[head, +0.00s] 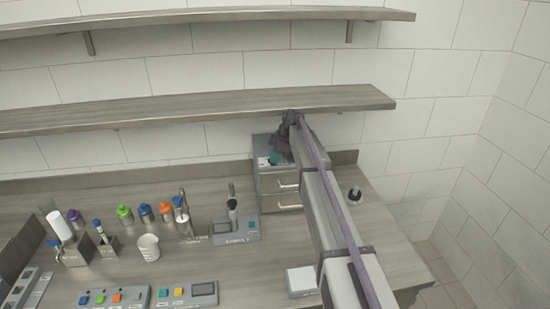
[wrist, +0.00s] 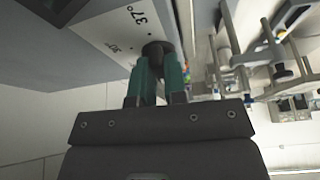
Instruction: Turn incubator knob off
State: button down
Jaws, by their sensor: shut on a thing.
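The incubator (head: 268,186) is a grey box with drawer handles, standing at the back of the counter under the lower shelf. In the wrist view, its pale panel (wrist: 112,32) carries a "37°" mark and a smaller mark that is hard to read. A dark round knob (wrist: 155,47) sits on this panel. My gripper (wrist: 159,68) has its two teal fingers shut on the knob, one on each side. In the head view, my gripper (head: 275,159) is at the top of the incubator, and the knob itself is hidden there. The knob's exact setting cannot be read.
The lower shelf (head: 200,106) runs just above my wrist. A grey device (head: 236,232), a white cup (head: 148,248) and several coloured bottles stand to the left. Button boxes (head: 112,297) line the front. A small dark-topped item (head: 355,193) stands right of my arm.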

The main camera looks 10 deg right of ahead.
jog(key=shift+n, duration=0.5)
jog(key=shift+g, duration=0.3)
jog(key=c, duration=1.2)
grip_release()
jog(key=shift+o, duration=0.2)
